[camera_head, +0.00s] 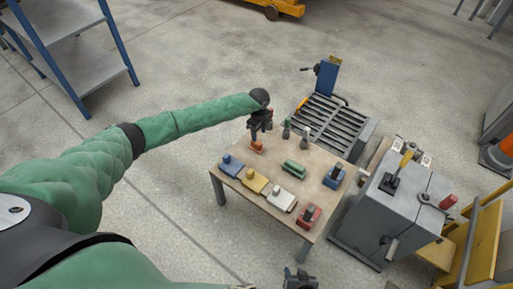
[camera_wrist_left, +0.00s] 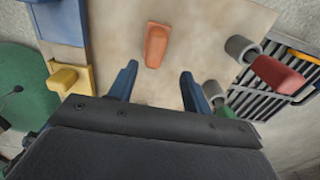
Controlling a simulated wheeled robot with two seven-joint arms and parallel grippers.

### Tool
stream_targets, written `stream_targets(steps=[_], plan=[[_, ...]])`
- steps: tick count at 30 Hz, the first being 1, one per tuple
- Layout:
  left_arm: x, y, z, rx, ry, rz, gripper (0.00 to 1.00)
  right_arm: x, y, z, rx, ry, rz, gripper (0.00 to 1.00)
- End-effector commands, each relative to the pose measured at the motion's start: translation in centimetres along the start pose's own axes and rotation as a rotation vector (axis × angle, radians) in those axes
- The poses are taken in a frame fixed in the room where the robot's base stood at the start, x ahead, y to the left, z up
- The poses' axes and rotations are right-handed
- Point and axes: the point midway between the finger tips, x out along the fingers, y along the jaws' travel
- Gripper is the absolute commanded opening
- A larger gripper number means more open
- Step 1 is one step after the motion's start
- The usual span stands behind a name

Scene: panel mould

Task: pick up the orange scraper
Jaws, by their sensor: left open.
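The orange scraper (camera_head: 257,148) lies on the tabletop (camera_head: 235,187) near its far left edge. In the left wrist view the scraper (camera_wrist_left: 156,45) is a small orange block on the bare top, beyond the fingertips and roughly in line with the gap between them. My left gripper (camera_head: 260,132) points down just above it; in the wrist view its blue fingers (camera_wrist_left: 158,75) are apart with nothing between them. What seems to be my right gripper (camera_head: 299,279) shows at the bottom edge, away from the table; its jaws are too small to read.
Blue (camera_head: 231,165), yellow (camera_head: 254,180), white (camera_head: 281,198) and red (camera_head: 308,215) tools line the near side. Green blocks (camera_head: 294,169) and two small upright tools (camera_head: 305,132) stand to the right.

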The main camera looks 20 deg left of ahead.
Motion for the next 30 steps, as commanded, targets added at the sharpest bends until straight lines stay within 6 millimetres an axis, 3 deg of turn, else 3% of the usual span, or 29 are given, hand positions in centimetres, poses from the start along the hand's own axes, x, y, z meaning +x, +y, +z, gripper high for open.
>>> stream_targets(steps=[14,22,30], plan=[[3.6,0.5,0.6,-0.006,-0.012,0.008,0.49,0.1,0.0,0.1,0.0,0.001,0.0,0.36],[7.2,1.0,0.7,-0.005,-0.01,0.008,0.49,0.1,0.0,0.1,0.0,0.002,0.0,0.36],[7.7,0.9,0.7,-0.005,-0.011,0.006,0.49,0.1,-0.1,0.1,0.0,0.002,-0.001,0.36]])
